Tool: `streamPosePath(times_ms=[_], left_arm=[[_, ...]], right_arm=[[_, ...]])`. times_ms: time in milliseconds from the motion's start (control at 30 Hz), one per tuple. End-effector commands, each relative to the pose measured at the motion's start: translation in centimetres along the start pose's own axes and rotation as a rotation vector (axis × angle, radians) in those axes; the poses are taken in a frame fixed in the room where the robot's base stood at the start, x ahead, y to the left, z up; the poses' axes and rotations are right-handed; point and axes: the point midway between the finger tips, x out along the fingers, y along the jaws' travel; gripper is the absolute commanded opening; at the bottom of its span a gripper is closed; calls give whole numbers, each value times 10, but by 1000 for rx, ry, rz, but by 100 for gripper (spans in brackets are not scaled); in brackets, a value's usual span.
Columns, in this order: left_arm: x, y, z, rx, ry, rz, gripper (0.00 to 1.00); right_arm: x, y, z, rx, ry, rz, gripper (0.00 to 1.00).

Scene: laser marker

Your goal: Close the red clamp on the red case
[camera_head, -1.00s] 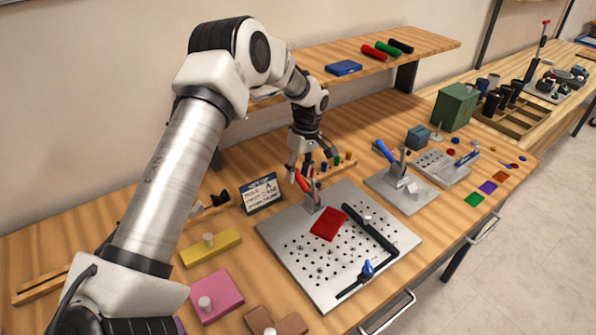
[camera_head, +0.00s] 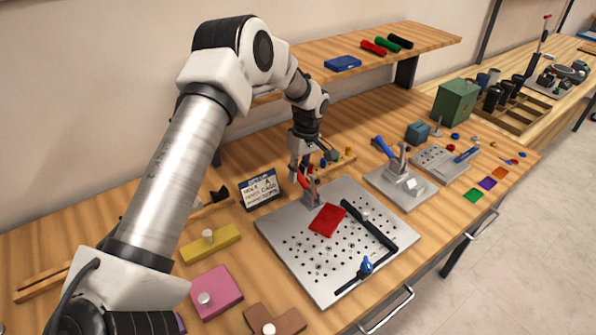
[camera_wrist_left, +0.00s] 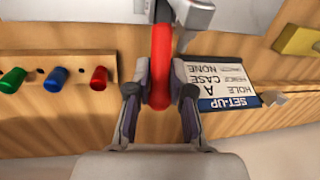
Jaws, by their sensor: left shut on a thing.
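The red case (camera_head: 328,219) lies flat on the perforated grey plate (camera_head: 300,262). The red clamp (camera_head: 305,181) stands at the plate's back edge, just behind the case, with its red handle raised. My left gripper (camera_head: 301,170) is at the handle. In the left wrist view the red handle (camera_wrist_left: 161,70) runs between the two fingers of my left gripper (camera_wrist_left: 160,98), which are shut on it. The fingers hide part of the handle. The clamp's tip and whether it touches the case are too small to tell. My right gripper is in neither view.
A black bar (camera_head: 368,224) lies on the plate right of the case, with a blue-handled piece (camera_head: 364,267) near the front. A set-up card (camera_head: 260,191) stands left of the clamp. A blue-handled clamp (camera_head: 384,147) stands on a separate plate to the right.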

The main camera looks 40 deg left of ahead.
Motion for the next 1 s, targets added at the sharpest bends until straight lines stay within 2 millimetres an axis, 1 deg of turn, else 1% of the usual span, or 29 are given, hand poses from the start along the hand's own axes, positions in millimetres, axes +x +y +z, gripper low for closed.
streamPosePath(times_ms=[367,533,633,767,1000], left_arm=[[-6,0,0,-7,56,7,0],[-10,-1,4,-18,128,12,0],[-14,-1,7,-29,196,20,0],[-15,-1,11,-47,294,32,0],[-18,-2,19,-80,459,49,0]], right_arm=[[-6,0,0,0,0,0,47],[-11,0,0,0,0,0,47],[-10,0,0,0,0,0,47],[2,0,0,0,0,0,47],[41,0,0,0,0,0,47]])
